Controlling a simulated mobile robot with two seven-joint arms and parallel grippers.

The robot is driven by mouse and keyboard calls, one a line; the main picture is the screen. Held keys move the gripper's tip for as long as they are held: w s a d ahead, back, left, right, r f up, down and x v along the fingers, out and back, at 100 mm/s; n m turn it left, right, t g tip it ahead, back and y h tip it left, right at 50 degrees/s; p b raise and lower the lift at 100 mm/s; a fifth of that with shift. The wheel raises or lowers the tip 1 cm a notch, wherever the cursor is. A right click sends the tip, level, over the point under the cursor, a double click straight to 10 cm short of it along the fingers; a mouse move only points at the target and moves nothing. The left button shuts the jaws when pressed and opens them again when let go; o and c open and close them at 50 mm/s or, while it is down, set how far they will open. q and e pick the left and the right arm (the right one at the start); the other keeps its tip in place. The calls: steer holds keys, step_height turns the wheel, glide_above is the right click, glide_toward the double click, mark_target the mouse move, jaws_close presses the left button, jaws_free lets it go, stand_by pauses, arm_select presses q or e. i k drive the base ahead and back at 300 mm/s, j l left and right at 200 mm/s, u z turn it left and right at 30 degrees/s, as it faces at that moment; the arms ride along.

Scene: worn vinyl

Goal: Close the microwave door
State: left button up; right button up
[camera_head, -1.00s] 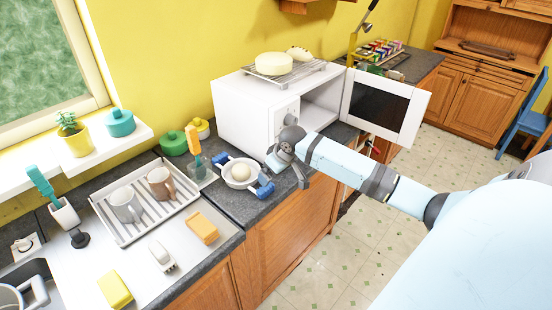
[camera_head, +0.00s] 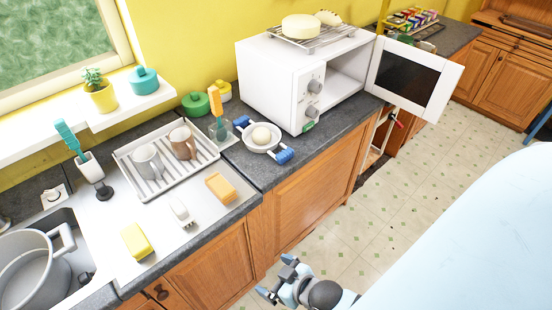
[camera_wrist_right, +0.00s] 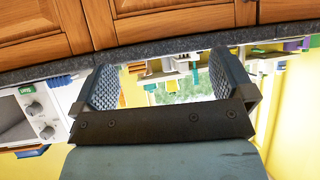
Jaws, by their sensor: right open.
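The white microwave (camera_head: 272,75) stands on the dark counter with its front facing right and toward me. Its door (camera_head: 405,78), a white frame with a dark window, stands wide open at the far end of the front, and the cavity shows. My right gripper (camera_head: 276,277) is low in front of the wooden cabinets, well apart from the door. In the right wrist view its two padded fingers (camera_wrist_right: 160,85) are spread with nothing between them. Part of the microwave (camera_wrist_right: 35,115) shows upside down at that view's left edge. My left gripper is not in view.
A rack with a round cheese (camera_head: 303,27) sits on top of the microwave. A white pan with blue handles (camera_head: 262,138) holding an egg stands before it. A dish rack with mugs (camera_head: 165,165) is left. The tiled floor (camera_head: 375,205) is clear before the door.

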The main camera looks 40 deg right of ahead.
mark_target(407, 77)
steer(key=z, duration=1.75)
steer(key=i+l+z, duration=0.15)
steer(key=z, duration=0.3)
steer(key=i+l+z, duration=0.15)
steer(key=z, duration=0.25)
steer(key=i+z, duration=0.25)
steer(key=z, duration=0.2)
steer(key=i, duration=3.35)
steer(key=i+u, duration=0.1)
steer(key=u, duration=0.65)
steer(key=i+l+u, duration=0.1)
steer(key=u, duration=0.3)
steer(key=i+l+u, duration=0.1)
steer(key=u, duration=2.45)
